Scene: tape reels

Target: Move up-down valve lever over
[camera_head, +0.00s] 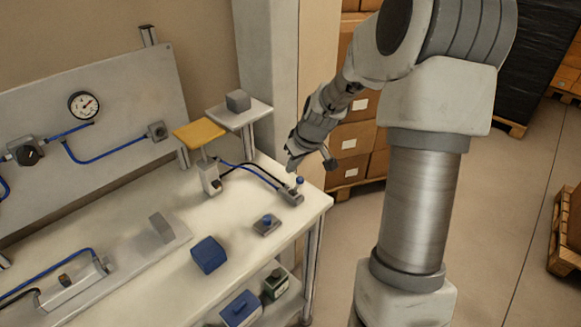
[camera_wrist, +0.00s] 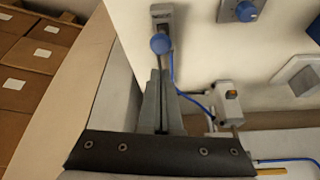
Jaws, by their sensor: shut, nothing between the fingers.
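The valve with the lever (camera_head: 291,197) is a small grey block at the right corner of the workbench, with a blue ball knob (camera_head: 300,181) standing up from it. In the wrist view the blue knob (camera_wrist: 160,43) is in front of the grey valve body (camera_wrist: 161,14), top centre. My gripper (camera_head: 291,169) is above the bench corner, close to the knob and slightly left of it in the head view. In the wrist view my gripper's fingers (camera_wrist: 160,72) are together and empty, pointing at the knob. Whether the tips touch it I cannot tell.
A grey block with a blue button (camera_head: 266,223) and a blue box (camera_head: 208,255) lie nearby on the bench (camera_head: 190,285). A cylinder (camera_head: 210,179) carrying a yellow plate (camera_head: 199,133) stands behind, beside a grey platform (camera_head: 247,117). Blue and black hoses run to the valve.

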